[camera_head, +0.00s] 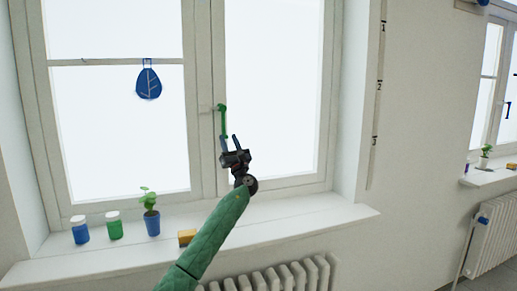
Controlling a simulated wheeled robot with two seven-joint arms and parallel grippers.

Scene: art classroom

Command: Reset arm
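My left gripper (230,140) is raised in front of the window, with its two fingers pointing up and spread apart. Nothing shows between them. The green window handle (222,119) is on the middle frame, just above the gripper, and its grip hangs downward. Its lower end lies close to the left fingertip in the picture; I cannot tell whether they touch. The window (273,80) looks closed. My green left arm reaches up from the bottom of the view. My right gripper is not in view.
A radiator (290,276) is below.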

